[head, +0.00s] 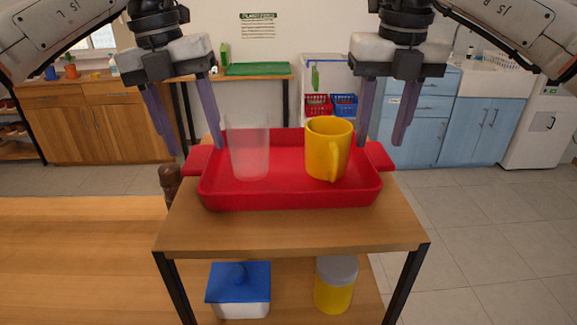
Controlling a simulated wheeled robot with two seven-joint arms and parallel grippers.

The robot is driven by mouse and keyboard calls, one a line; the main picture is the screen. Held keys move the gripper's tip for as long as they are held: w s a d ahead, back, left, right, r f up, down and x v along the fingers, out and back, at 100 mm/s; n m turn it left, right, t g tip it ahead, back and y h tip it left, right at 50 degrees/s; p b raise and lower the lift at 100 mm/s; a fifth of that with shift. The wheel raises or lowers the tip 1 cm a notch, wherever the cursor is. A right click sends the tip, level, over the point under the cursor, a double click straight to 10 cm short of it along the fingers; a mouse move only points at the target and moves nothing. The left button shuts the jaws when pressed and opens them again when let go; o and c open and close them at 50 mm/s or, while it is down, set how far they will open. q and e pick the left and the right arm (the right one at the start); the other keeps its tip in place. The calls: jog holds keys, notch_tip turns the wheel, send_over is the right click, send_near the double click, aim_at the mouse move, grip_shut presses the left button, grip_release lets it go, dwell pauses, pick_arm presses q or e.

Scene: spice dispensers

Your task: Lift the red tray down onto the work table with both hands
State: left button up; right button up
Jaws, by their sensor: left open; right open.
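The red tray (260,199) lies on the wooden top of a small two-level stand, with a handle tab at its left and right ends. A clear frosted cup (249,150) and a yellow mug (328,150) stand upright in it. My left gripper (195,150) is open, its fingers pointing down above and around the tray's left end. My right gripper (380,143) is open, fingers down, above and behind the right end. I cannot tell if any finger touches the tray. The work table (80,250) is probably the wooden surface at the left.
A dark brown bottle or shaker (170,184) stands close to the stand's left edge. The stand's lower shelf holds a white box with a blue lid (238,285) and a yellow jar with a grey lid (336,287).

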aim_at(201, 156)
pick_arm(q)
jog(key=shift+d+f, duration=0.15)
jog(key=shift+f, duration=0.65)
jog(key=shift+d+f, duration=0.1)
jog(key=shift+f, duration=0.65)
pick_arm(e)
jog(key=shift+w+f, duration=0.15)
jog(key=shift+f, duration=1.35)
pick_arm(q)
jog(key=c, duration=1)
pick_arm(e)
jog(key=c, duration=0.9)
pick_arm(q)
jog(key=shift+c, duration=1.3)
jog(key=shift+r, duration=0.15)
pick_arm(e)
jog(key=shift+r, duration=0.1)
